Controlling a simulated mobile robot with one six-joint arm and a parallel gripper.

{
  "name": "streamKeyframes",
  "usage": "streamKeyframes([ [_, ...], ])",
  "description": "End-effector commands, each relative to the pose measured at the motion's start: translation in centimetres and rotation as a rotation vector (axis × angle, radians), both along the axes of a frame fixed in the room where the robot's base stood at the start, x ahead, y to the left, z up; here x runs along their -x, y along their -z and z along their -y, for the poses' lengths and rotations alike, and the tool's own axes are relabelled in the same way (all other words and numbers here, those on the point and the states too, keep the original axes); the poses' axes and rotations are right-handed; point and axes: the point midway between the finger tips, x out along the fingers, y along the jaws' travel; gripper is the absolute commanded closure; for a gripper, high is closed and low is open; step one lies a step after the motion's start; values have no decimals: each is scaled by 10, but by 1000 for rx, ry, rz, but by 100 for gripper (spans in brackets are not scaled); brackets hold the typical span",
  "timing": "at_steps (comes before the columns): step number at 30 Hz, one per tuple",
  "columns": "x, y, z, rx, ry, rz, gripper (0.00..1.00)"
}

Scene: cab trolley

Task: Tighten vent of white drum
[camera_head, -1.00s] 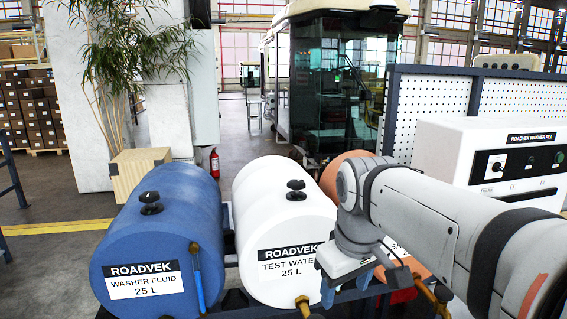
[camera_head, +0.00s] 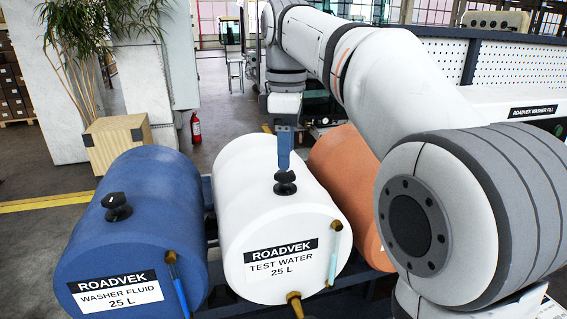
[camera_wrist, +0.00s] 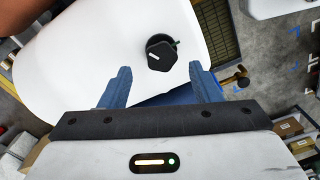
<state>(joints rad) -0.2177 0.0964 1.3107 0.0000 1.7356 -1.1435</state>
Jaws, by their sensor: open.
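The white drum (camera_head: 262,235) lies on its side in the middle, labelled TEST WATER 25 L. Whether a finger touches the knob cannot be told.
A blue drum (camera_head: 140,230) with its own black knob (camera_head: 117,207) lies to the left. An orange drum (camera_head: 335,165) lies to the right, partly behind my arm. Brass taps (camera_head: 294,298) stick out in front. A wooden box (camera_head: 117,145) stands behind.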

Motion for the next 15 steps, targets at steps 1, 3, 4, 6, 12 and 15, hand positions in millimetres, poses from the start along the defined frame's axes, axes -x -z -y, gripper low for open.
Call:
streamKeyframes([
  [1,1,8,-1,1,-2,-2,43],
  [3,1,18,-2,1,-4,-2,43],
  [4,1,21,-2,1,-4,-2,43],
  [6,1,29,-2,0,-5,-1,43],
  [12,1,39,-3,0,-6,1,43],
  [15,1,40,-3,0,-6,1,43],
])
